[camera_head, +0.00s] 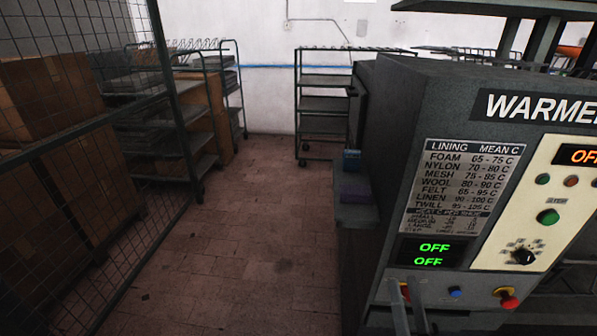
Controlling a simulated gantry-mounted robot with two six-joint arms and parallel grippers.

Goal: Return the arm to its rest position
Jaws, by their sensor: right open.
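My right gripper (407,290) shows at the bottom, right of centre, as two grey fingers pointing up, open, with nothing seen between them. It is in front of the lower left part of the warmer machine (395,120). Whether it touches the machine I cannot tell. The rest of my right arm is out of the picture. My left gripper is not in view.
The machine's panel has two green OFF displays (433,253), a dial (523,257) and a red knob (508,300). A side shelf (356,212) holds blue and purple items. A mesh fence (120,230) stands left. The tiled floor (250,230) between is clear.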

